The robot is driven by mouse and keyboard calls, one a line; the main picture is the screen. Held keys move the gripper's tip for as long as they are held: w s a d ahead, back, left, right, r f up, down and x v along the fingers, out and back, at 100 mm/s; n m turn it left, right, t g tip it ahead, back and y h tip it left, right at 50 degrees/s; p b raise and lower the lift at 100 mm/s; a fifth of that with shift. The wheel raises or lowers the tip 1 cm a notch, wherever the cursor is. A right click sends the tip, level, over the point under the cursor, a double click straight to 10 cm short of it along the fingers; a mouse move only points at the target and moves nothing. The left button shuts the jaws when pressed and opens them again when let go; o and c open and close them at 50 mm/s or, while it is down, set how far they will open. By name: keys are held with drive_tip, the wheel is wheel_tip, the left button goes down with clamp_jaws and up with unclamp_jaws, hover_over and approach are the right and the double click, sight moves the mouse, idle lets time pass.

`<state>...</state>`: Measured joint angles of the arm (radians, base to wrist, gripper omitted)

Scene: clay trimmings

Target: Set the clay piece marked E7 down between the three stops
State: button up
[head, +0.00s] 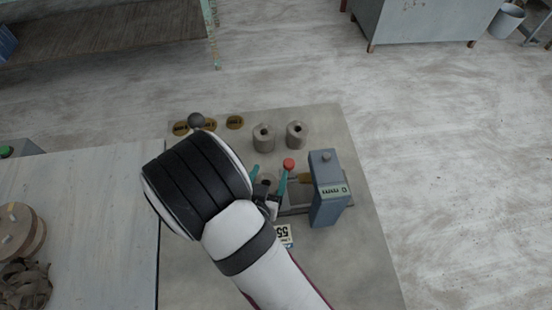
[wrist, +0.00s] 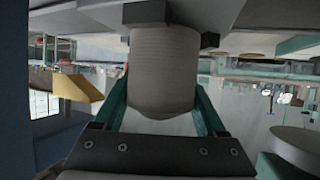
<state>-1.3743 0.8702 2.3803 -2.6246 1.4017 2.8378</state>
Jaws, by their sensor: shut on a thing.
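My gripper (head: 268,182) is over the work board, left of a blue-grey box. In the wrist view, its green fingers stand on both sides of a grey-beige clay cylinder (wrist: 165,70), and the gripper is shut on it. No E7 mark can be read on the cylinder. In the head view, my arm and fingers largely hide the held piece. Dark blocks (wrist: 148,13) show around the cylinder's far end in the wrist view; whether they are the three stops, and whether the cylinder touches them, I cannot tell.
Two clay pieces with holes, one left (head: 263,138) and one right (head: 297,135), stand behind my gripper. The labelled blue-grey box (head: 329,190) stands close on the right. A red knob (head: 289,164) is beside the fingers. Ochre discs (head: 235,122) lie at the board's back left.

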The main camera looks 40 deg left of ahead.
sight(267, 183)
drive_tip(key=shift+f, duration=0.25)
drive_tip(key=o, duration=1.6)
drive_tip(key=shift+r, duration=0.2)
drive_tip(key=v, duration=0.5)
drive_tip(key=shift+s+d, duration=0.1)
drive_tip(key=shift+s, duration=0.1)
